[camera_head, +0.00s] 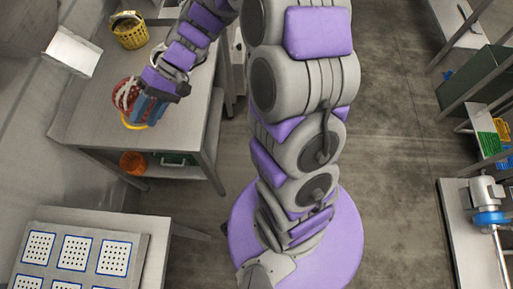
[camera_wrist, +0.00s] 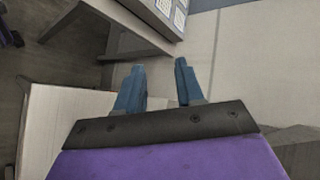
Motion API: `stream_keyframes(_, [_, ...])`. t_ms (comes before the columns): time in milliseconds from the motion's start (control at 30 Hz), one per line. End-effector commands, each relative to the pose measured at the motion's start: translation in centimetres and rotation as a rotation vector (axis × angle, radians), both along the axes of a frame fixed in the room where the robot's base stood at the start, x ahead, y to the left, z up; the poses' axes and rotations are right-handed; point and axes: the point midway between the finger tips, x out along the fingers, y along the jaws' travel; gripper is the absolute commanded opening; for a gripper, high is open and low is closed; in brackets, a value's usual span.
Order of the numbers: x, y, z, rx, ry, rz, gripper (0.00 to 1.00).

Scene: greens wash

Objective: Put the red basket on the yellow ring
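The red basket (camera_head: 122,93) is on the grey table in the head view, at the left of my gripper and partly behind it. The yellow ring (camera_head: 133,124) shows as a yellow arc just below the basket, mostly hidden. The basket overlaps the ring in the picture; I cannot tell whether it rests fully on it. My gripper (camera_head: 150,110) has blue fingers beside the basket's right side. In the wrist view the fingers (camera_wrist: 158,76) stand apart with nothing visible between them. Neither basket nor ring shows in the wrist view.
A yellow basket (camera_head: 130,33) stands at the table's back, near a white box (camera_head: 72,52). The table's front edge (camera_head: 140,150) is close to my gripper. An orange basket (camera_head: 132,162) and green crate (camera_head: 178,159) are on the lower shelf. A perforated panel (camera_head: 75,252) lies at the lower left.

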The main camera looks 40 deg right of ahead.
Motion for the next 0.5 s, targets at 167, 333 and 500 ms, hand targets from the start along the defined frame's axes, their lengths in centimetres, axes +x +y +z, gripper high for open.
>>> stream_keyframes(167, [-6.2,-0.8,1.6,-0.18,0.002,0.089,0.37])
stream_keyframes(333, [-11.3,-2.9,2.2,-0.367,0.002,0.134,0.37])
stream_keyframes(500, [-16.0,-6.0,2.5,-0.562,-0.01,0.145,0.37])
